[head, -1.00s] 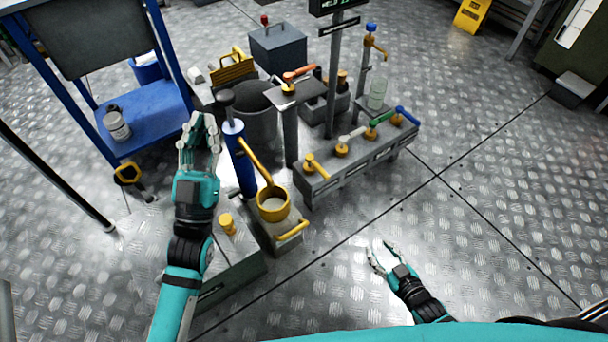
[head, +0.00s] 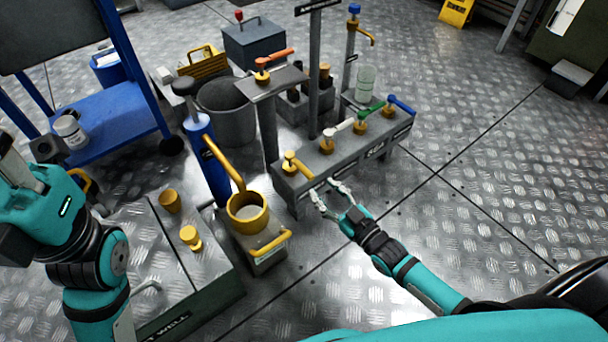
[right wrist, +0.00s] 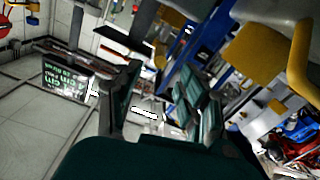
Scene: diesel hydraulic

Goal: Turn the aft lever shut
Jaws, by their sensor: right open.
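A long grey manifold (head: 345,162) stands in the middle of the head view with a row of levers on top. They are a yellow one (head: 291,163), a white one (head: 328,144), a green one (head: 360,125) and a blue one (head: 402,105). I cannot read the front labels, so I cannot tell which is aft. My right gripper (head: 328,191) is open and empty, in front of the manifold's near face and below the white and yellow levers. The right wrist view shows its parted fingers (right wrist: 160,80). My left gripper (head: 22,165) is at the left edge, its fingertips unclear.
A yellow cup (head: 247,209) and a blue pump cylinder (head: 206,160) stand left of the manifold. An orange-handled valve (head: 275,58) on a grey post rises behind it. A grey box with yellow knobs (head: 190,237) is nearer. Floor to the right is clear.

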